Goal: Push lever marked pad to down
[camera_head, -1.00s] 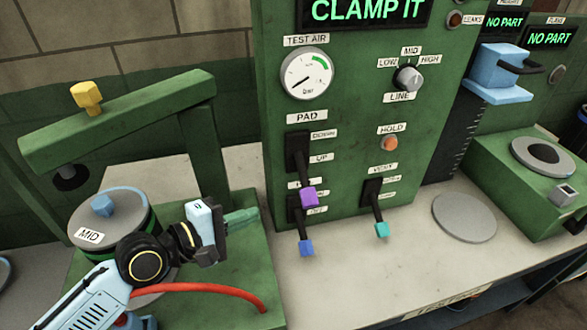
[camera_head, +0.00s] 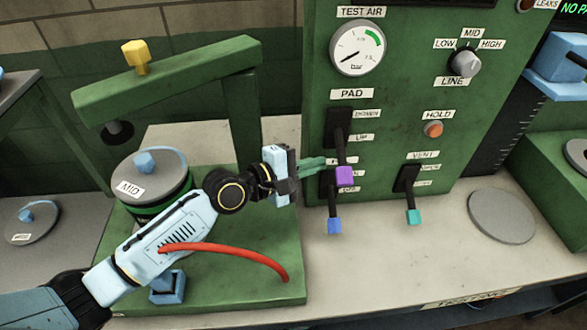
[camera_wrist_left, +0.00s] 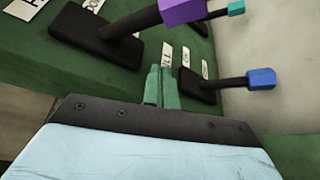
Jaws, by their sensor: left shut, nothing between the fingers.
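The lever under the PAD label (camera_head: 352,94) has a black arm and a purple knob (camera_head: 344,176). Its arm slants down and out from a black slot plate (camera_head: 337,128) marked DOWN above and UP below. My left gripper (camera_head: 322,163) is shut and empty, its green fingertips just left of the purple knob, with a small gap seeming to remain. In the left wrist view the fingers (camera_wrist_left: 162,85) point at the panel, below the purple knob (camera_wrist_left: 183,11) and left of the blue knob (camera_wrist_left: 261,79). My right gripper is not in view.
A blue-knobbed lever (camera_head: 334,226) hangs just below the purple one. The VENT lever with a teal knob (camera_head: 414,217) is to the right. A green clamp frame (camera_head: 165,75) over a MID drum (camera_head: 150,185) stands left, near my arm. A red hose (camera_head: 235,255) curves in front.

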